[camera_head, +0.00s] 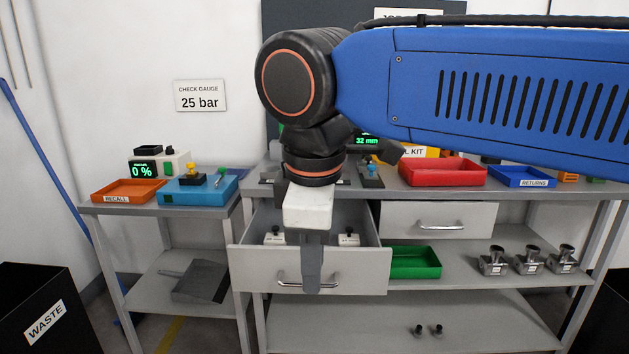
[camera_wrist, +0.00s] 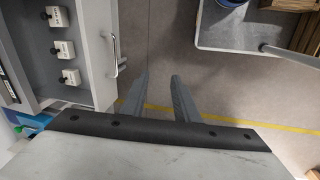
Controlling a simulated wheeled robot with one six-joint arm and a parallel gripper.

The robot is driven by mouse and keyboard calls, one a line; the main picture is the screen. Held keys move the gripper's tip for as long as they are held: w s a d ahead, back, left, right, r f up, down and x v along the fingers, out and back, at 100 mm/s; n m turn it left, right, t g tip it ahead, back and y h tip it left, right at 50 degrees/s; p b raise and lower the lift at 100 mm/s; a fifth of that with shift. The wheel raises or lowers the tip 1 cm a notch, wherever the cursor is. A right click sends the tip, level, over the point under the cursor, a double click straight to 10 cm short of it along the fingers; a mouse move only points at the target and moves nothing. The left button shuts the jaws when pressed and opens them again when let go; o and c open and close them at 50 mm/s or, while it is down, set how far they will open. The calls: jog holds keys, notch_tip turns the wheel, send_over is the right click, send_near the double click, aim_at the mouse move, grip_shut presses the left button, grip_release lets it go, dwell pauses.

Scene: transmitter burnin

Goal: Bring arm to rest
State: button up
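My blue arm reaches in from the right in the head view, bent down at the wrist. My gripper (camera_head: 312,288) hangs pointing down in front of the open left drawer (camera_head: 252,268), overlapping its handle (camera_head: 288,283) in that view. In the wrist view the two grey fingers of my gripper (camera_wrist: 160,80) stand apart with only floor between them, so it is open and empty. The drawer handle (camera_wrist: 115,52) is left of the fingers there, with a gap. Small white devices with black knobs (camera_wrist: 64,48) sit inside the drawer; my wrist hides part of it in the head view.
A closed drawer (camera_head: 437,219) is to the right. On the bench are a red tray (camera_head: 443,172) and a blue returns tray (camera_head: 521,177). A green tray (camera_head: 413,263) and metal fittings (camera_head: 528,261) are on the shelf below. A black waste bin (camera_head: 40,311) stands at left.

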jog(key=s+d+f+m+t, duration=0.1)
jog(key=d+f+m, duration=0.7)
jog(key=d, duration=0.6)
jog(key=s+d+f+m+t, duration=0.1)
jog(key=d+f+m, duration=0.7)
jog(key=d+f, duration=0.5)
jog(key=shift+d+m+t, duration=0.3)
jog(key=shift+d+m, duration=0.1)
jog(key=shift+d, duration=0.7)
